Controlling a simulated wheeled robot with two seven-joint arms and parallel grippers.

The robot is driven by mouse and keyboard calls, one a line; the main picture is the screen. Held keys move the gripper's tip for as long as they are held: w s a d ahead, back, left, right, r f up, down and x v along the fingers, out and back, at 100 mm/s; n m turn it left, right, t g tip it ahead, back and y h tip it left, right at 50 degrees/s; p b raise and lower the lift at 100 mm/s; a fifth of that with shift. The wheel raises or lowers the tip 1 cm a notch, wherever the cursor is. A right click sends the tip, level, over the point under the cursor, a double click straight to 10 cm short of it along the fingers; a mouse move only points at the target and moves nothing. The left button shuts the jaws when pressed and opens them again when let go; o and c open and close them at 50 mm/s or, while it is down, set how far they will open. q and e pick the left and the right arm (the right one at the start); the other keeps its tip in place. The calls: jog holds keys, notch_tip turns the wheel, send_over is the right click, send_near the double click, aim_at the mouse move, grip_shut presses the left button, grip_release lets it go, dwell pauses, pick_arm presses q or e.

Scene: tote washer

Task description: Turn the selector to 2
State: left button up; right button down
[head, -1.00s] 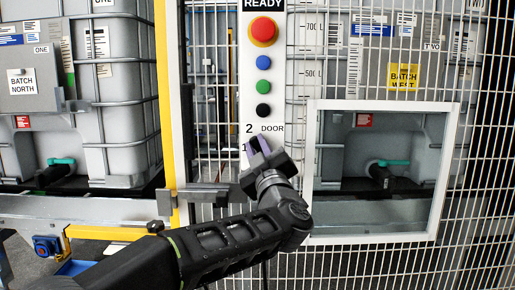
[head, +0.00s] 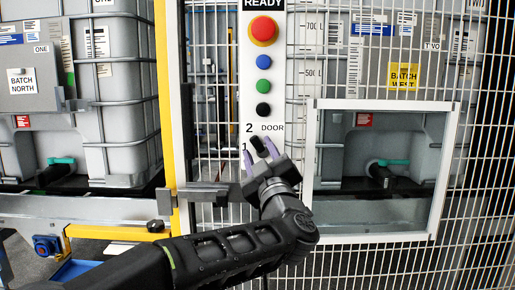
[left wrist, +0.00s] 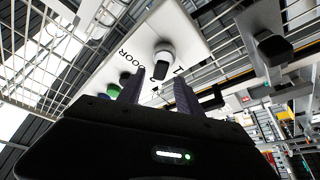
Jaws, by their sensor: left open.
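The selector (head: 257,144) is a small dark knob low on the white control panel, below the word DOOR, with the numbers 2 and 1 at its left. It also shows in the left wrist view (left wrist: 164,62) as a dark handle on a pale round base. My left gripper (head: 260,153) is open just below the selector in the head view, one finger on each side. In the left wrist view its two fingertips (left wrist: 157,84) stand apart, with the selector beyond them. I cannot tell which number the selector points to. My right gripper is not in view.
Above the selector on the panel are a black button (head: 263,109), a green button (head: 263,87), a blue button (head: 263,62) and a red mushroom button (head: 263,30). Wire mesh surrounds the panel. A white-framed window (head: 377,104) is at the right and a grey latch (head: 207,193) at the left.

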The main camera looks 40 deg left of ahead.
pick_arm(q)
jog(key=v, duration=0.5)
jog(key=shift+d, duration=0.1)
dwell(0.4)
